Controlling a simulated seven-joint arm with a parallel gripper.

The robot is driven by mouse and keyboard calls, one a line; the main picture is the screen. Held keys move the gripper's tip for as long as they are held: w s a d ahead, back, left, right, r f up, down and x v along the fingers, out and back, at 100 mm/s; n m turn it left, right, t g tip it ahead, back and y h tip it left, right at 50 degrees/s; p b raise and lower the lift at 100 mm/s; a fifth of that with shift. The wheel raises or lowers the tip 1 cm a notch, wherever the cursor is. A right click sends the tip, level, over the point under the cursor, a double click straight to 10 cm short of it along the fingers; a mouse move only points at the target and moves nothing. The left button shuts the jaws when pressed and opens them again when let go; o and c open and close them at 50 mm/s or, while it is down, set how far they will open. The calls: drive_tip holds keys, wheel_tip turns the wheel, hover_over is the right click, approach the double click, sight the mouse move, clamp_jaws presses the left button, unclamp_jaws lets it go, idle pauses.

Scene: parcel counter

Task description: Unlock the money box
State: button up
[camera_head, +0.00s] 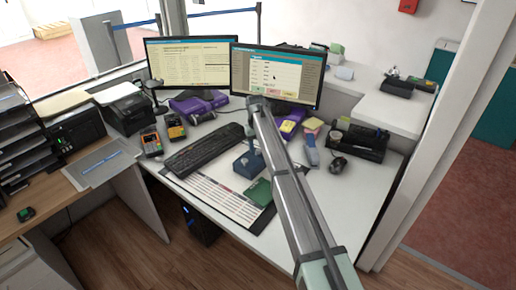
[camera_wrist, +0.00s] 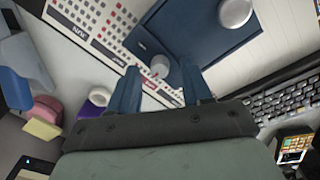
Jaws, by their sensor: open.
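The dark blue money box (camera_head: 249,166) stands on the desk calendar mat, in front of the keyboard. In the wrist view its flat blue top (camera_wrist: 190,28) fills the upper middle, with a silver round knob (camera_wrist: 235,12) on it. A smaller silver round piece (camera_wrist: 160,65) shows at the box's near edge, between my fingers; I cannot tell whether it is a key or a lock. My gripper (camera_wrist: 160,78) is open, its two blue fingers apart on either side of that piece. Contact cannot be told. In the head view my arm partly hides this area.
The keyboard (camera_head: 205,149) lies left of the box and a green booklet (camera_head: 258,192) in front. A card terminal (camera_head: 151,143) stands left. Two monitors (camera_head: 190,62) stand behind.

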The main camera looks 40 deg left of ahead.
drive_tip(key=shift+f, duration=0.5)
drive_tip(key=shift+c, duration=0.4)
clamp_jaws()
